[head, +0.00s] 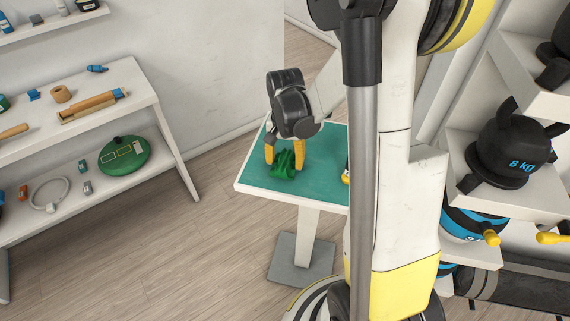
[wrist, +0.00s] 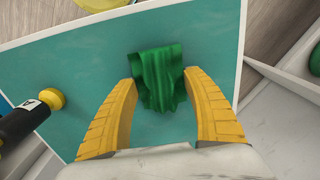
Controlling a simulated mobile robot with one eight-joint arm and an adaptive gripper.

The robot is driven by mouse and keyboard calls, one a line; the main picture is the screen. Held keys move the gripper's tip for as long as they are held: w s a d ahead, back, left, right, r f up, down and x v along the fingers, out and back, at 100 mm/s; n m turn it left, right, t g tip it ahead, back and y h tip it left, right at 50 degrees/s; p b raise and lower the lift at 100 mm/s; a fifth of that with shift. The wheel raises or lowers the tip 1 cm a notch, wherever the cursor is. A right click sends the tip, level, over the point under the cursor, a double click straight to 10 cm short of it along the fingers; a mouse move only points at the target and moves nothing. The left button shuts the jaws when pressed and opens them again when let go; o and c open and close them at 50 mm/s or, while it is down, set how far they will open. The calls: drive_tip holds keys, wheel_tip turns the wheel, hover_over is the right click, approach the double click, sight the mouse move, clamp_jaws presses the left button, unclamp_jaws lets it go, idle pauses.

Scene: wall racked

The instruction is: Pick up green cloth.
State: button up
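The green cloth (head: 284,162) is a small crumpled piece on the teal-topped table (head: 319,181). In the wrist view the cloth (wrist: 158,74) hangs in folds ahead of and between the two yellow fingers of my gripper (wrist: 160,90). In the head view my gripper (head: 285,152) is at the cloth, with one finger on each side of it. The fingers are apart, and teal surface shows between each finger and most of the cloth. I cannot tell whether the cloth's lower end touches a fingertip.
A black and yellow tool (wrist: 32,120) lies at the table's left in the wrist view. White shelves (head: 110,90) with several tools stand at the left. A rack with kettlebells (head: 512,150) stands at the right.

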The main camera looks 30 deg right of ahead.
sight(285, 158)
clamp_jaws()
wheel_tip(285, 158, up, 10)
drive_tip(key=p, duration=0.3)
drive_tip(key=c, duration=0.9)
unclamp_jaws()
clamp_jaws()
